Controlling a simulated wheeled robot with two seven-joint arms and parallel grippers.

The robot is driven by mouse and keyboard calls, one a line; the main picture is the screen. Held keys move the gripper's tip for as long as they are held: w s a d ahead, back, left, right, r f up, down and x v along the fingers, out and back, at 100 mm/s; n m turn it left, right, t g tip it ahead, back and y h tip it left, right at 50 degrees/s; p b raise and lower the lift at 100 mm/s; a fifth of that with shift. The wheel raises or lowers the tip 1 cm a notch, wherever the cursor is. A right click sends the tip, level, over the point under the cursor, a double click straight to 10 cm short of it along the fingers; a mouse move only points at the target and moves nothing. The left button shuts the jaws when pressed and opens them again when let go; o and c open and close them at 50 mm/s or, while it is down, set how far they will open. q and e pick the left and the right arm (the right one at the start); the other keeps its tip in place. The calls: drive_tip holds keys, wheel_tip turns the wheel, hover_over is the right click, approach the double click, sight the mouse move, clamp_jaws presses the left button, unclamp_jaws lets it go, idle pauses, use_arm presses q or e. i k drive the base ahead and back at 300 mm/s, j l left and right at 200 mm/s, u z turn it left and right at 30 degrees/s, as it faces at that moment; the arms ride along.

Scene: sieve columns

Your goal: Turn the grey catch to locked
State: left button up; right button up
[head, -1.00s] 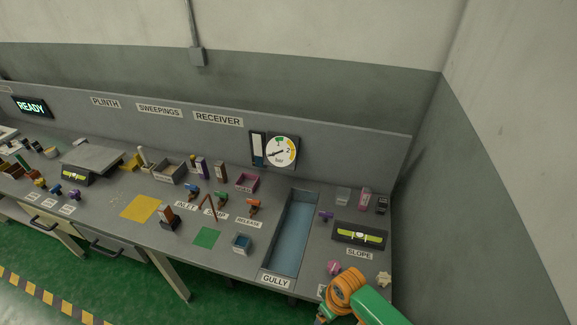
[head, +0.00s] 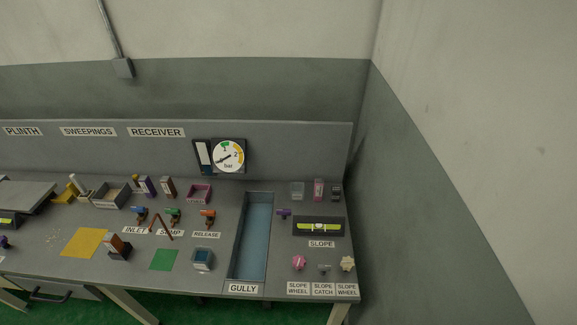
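The small grey catch (head: 324,267) sits near the bench's front right corner, above the label SLOPE CATCH (head: 322,289). It is too small to tell clearly which way its lever points. A pink slope wheel (head: 299,263) is on its left and a cream slope wheel (head: 347,264) on its right. Neither of my grippers shows in the head view now.
The sunken gully (head: 252,240) lies left of the wheels. A level in a dark frame (head: 318,227) sits behind the catch, with a purple handle (head: 284,212) beside it. Small containers (head: 318,190) stand at the back. A wall closes the right side.

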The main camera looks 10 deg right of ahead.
sight(323, 268)
drive_tip(key=k+j+u, duration=0.25)
drive_tip(key=j, duration=1.3)
drive_tip(key=j+u, duration=0.2)
drive_tip(key=j, duration=1.35)
drive_tip(key=i, duration=0.05)
